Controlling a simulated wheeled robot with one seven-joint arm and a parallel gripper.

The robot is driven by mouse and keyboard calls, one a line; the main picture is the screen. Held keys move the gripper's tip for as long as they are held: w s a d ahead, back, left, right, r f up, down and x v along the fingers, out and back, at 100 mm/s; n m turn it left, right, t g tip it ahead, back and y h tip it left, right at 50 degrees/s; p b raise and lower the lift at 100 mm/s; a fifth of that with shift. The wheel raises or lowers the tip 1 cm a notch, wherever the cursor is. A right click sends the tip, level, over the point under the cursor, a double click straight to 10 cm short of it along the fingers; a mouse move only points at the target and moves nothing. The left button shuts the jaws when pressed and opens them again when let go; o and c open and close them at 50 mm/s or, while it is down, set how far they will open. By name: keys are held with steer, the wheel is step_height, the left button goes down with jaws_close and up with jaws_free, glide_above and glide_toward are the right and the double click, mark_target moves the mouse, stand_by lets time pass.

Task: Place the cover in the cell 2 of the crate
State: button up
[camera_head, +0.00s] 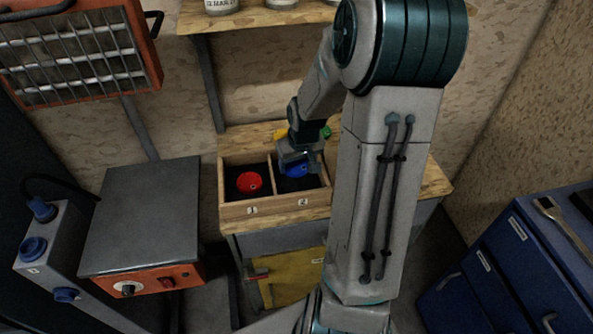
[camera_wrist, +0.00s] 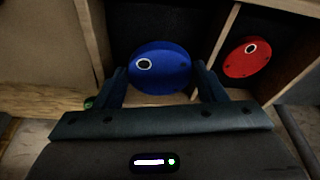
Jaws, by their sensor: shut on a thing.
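A blue round cover (camera_wrist: 160,67) with a white ring mark is between the two fingers of my gripper (camera_wrist: 163,85), which is shut on it. In the head view, my gripper (camera_head: 296,165) reaches down into cell 2 of the wooden crate (camera_head: 277,205), and part of the blue cover (camera_head: 296,170) shows there below it. Cell 2 is the right cell, with a dark floor. Whether the cover touches that floor is hard to tell. A red round cover (camera_head: 249,182) lies in cell 1, the left cell; it also shows at the right in the wrist view (camera_wrist: 247,57).
The crate stands on a wooden workbench (camera_head: 436,181) against the wall. A wooden divider (camera_wrist: 222,38) separates the cells. A shelf (camera_head: 262,18) with cans hangs above. A grey-topped unit (camera_head: 140,218) stands left, and blue drawers (camera_head: 505,265) stand right. My arm hides the bench's right part.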

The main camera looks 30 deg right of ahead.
mark_target(298, 166)
steer(key=shift+w+d+f, duration=0.15)
steer(key=shift+w+f, duration=0.15)
steer(key=shift+w, duration=0.1)
steer(key=shift+f, duration=1.95)
steer(key=shift+f, duration=0.1)
steer(key=shift+f, duration=0.15)
steer(key=o, duration=1.1)
steer(key=shift+o, duration=0.2)
